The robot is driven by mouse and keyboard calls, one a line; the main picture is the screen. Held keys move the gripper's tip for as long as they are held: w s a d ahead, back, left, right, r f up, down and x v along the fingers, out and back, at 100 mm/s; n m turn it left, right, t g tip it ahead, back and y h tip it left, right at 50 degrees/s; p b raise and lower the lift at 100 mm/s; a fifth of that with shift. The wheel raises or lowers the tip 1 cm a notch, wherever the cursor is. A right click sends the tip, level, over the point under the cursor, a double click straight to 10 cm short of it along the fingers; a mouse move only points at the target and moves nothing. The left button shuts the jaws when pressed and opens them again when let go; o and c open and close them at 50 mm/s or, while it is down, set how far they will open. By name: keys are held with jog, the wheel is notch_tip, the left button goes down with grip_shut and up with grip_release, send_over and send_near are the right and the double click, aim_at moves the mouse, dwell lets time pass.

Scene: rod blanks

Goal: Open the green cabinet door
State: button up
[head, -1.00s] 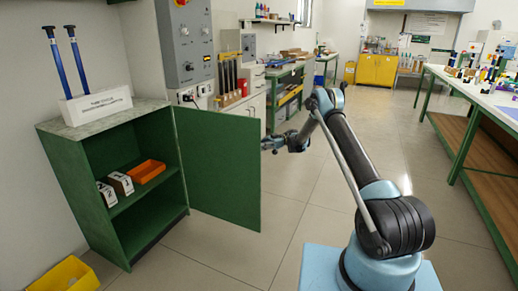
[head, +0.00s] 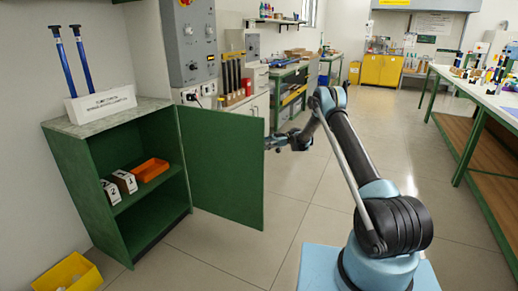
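The green cabinet (head: 72,185) stands at the left in the head view. Its green door (head: 222,165) is swung wide open to the right, so the inside and its shelf show. My gripper (head: 268,143) is at the door's free right edge, at the upper part. It is small and partly hidden by the door, so I cannot tell whether its fingers are apart or closed, or whether they touch the door.
On the cabinet shelf are two white-faced numbered blocks (head: 124,181) and an orange tray (head: 151,169). A white labelled holder with two blue rods (head: 83,62) stands on top. A yellow bin (head: 66,277) sits at lower left. A long table (head: 478,88) is at right; the floor between is clear.

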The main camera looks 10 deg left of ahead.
aim_at(260, 129)
notch_tip(260, 129, up, 10)
jog(key=shift+f, duration=0.25)
jog(key=shift+c, duration=0.3)
